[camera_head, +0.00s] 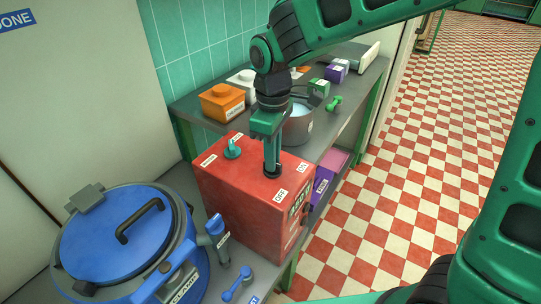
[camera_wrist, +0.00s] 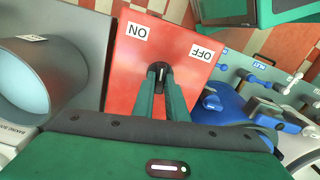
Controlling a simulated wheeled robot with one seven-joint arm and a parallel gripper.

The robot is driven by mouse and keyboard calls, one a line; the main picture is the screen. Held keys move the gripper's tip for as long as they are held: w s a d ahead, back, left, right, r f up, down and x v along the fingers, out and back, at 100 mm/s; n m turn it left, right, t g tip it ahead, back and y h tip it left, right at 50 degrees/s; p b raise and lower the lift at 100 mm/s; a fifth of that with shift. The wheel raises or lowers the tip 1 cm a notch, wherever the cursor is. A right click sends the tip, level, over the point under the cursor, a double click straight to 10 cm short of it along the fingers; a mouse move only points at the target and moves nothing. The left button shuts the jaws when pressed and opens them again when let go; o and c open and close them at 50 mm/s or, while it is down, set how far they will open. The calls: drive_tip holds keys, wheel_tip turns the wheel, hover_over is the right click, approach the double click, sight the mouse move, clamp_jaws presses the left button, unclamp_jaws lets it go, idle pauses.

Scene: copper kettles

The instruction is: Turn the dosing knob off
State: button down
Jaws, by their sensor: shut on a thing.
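The dosing knob (camera_head: 272,174) is dark and stands on top of a red box (camera_head: 235,185). It also shows in the wrist view (camera_wrist: 158,69), with a pale mark on it. White ON and OFF labels lie to either side of the knob's far end: the ON label (camera_wrist: 137,31) at upper left, the OFF label (camera_wrist: 202,53) at upper right. The mark's exact direction is hard to tell. My gripper (camera_head: 272,165) points down from above and is shut on the knob, with its fingers (camera_wrist: 165,80) on either side. The fingers partly hide the knob.
A teal knob (camera_head: 232,149) stands on the red box's far left. A blue lidded vessel (camera_head: 110,240) is at lower left. A grey pot (camera_head: 298,127) stands close behind the box. An orange block (camera_head: 222,102) and other small items are on the bench. The checkered floor (camera_head: 400,180) is clear.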

drive_tip(key=m, duration=0.5)
drive_tip(key=shift+w+r+m, duration=0.15)
drive_tip(key=shift+w+m, duration=0.2)
drive_tip(key=shift+m, duration=0.05)
drive_tip(key=m, duration=0.5)
idle(0.3)
drive_tip(key=c, duration=1.8)
unclamp_jaws()
drive_tip(key=shift+o, duration=0.2)
drive_tip(key=shift+s, duration=0.15)
wheel_tip(320, 180, up, 11)
drive_tip(key=shift+f, duration=0.2)
